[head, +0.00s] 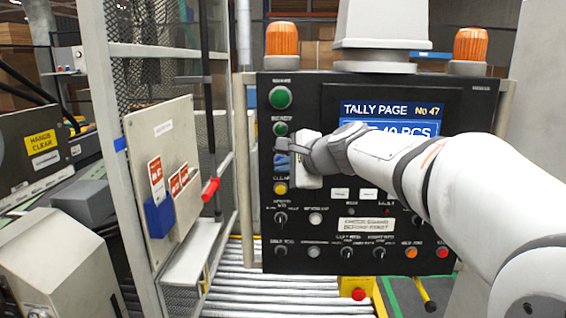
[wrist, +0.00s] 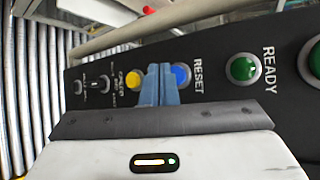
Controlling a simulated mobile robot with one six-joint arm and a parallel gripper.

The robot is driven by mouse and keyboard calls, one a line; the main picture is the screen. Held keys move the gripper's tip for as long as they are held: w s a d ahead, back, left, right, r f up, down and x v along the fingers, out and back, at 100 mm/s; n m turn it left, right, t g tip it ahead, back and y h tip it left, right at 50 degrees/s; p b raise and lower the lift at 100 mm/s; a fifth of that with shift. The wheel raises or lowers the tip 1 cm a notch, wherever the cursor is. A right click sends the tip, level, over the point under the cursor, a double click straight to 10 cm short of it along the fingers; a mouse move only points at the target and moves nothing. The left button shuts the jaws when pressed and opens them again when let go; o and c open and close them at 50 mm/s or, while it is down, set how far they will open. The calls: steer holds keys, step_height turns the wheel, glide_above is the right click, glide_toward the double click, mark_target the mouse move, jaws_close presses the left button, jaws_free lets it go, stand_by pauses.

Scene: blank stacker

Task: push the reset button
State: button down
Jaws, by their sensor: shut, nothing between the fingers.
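The reset button is a blue button (wrist: 181,75) on the black panel, with the word RESET beside it in the wrist view. My gripper's fingers (wrist: 158,70) are shut and empty. In the wrist view the fingertips overlap the button's left edge, between it and a yellow button (wrist: 133,78). I cannot tell whether they touch the panel or hover in front of it.
A green READY button (wrist: 243,69) sits on the other side of the reset button, and another green button (head: 280,97) is higher up. Switches and small buttons fill the lower panel. A screen (head: 390,118) reads TALLY PAGE. A mesh fence (head: 150,75) stands left.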

steer(key=shift+w, duration=0.1)
steer(key=shift+w, duration=0.3)
steer(key=shift+w, duration=0.4)
stand_by(0.6)
steer(key=shift+s, duration=0.8)
steer(key=shift+s+b, duration=0.1)
steer(key=shift+b, duration=0.2)
steer(key=s, duration=0.4)
steer(key=shift+s+a+b, duration=0.1)
steer(key=shift+s+b, duration=0.3)
